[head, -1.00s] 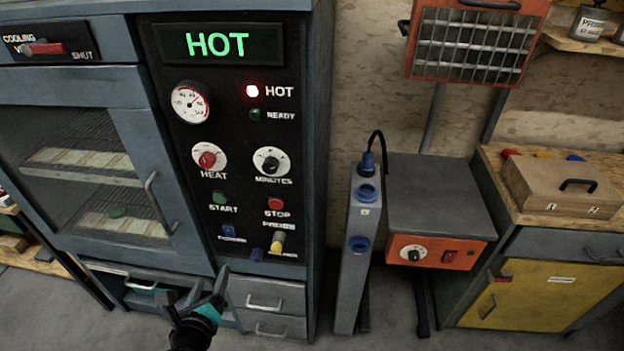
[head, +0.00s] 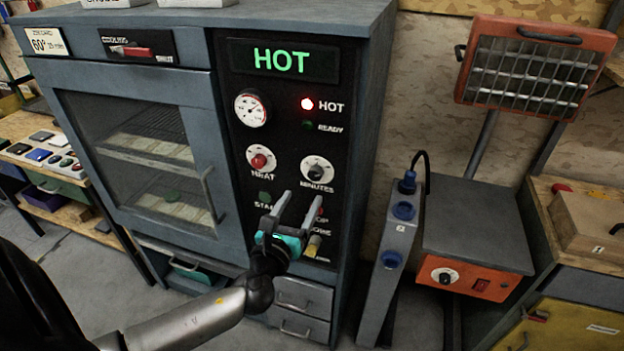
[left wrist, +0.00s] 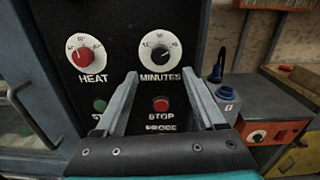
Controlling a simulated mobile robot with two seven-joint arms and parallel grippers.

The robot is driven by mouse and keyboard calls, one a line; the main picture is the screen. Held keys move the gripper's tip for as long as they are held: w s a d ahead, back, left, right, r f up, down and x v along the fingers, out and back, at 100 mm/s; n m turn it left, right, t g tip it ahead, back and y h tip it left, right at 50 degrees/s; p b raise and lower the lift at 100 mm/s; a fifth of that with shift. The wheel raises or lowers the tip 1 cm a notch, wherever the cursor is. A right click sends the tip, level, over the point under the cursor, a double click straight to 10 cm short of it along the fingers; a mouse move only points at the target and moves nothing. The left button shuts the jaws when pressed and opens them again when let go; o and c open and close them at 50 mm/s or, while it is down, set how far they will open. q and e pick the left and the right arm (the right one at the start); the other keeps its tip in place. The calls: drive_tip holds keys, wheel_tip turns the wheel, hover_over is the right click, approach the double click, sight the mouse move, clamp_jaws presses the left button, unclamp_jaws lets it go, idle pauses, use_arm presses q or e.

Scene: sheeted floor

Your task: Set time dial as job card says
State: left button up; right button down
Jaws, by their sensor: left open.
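The minutes dial (head: 317,171) is a black knob on a white disc, on the oven's black control panel. It also shows in the left wrist view (left wrist: 160,53), above and ahead of the fingers. The red heat dial (head: 260,160) sits to its left. The job card (head: 46,41) at the oven's top left reads 60° and what looks like 25 min. My left gripper (head: 291,209) is open and empty below the minutes dial, in front of the start and stop buttons; in the left wrist view the red stop button (left wrist: 161,103) shows between its fingers. My right gripper is not in view.
The display (head: 282,61) reads HOT and the red hot lamp (head: 307,104) is lit. The oven door (head: 150,160) is closed, with trays inside. A grey post with blue sockets (head: 390,260) and an orange heater (head: 535,65) stand to the right.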

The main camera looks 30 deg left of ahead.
sight(314, 177)
use_arm(q)
drive_tip(key=shift+x, duration=3.9)
drive_tip(key=shift+d, duration=0.1)
drive_tip(key=shift+c, duration=0.4)
clamp_jaws()
